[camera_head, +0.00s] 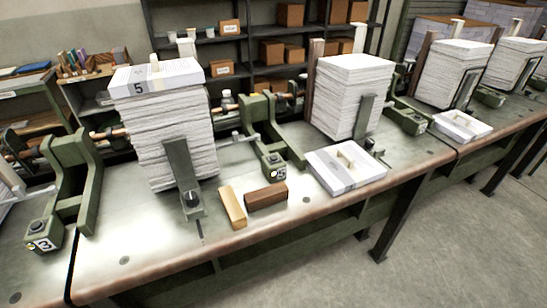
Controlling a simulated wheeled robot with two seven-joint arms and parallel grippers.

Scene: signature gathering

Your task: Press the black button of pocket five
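A tall paper stack (175,140) stands at the left, with a white block marked 5 (155,78) on top. To its right, a green bracket ends in a small box with a dark round button (271,158); its small label looks like a 5 but is hard to read. Another green box with a dark button (38,226) is at the far left, with a label that looks like a 3. A black knob (192,197) sits on the green upright before the stack. Neither of my grippers is in view.
Tan (232,208) and brown (266,195) blocks lie on the metal table (130,235) before the stack. A white block (346,168) lies right of them. More paper stacks (350,95) stand along the table to the right. The table's front left is bare.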

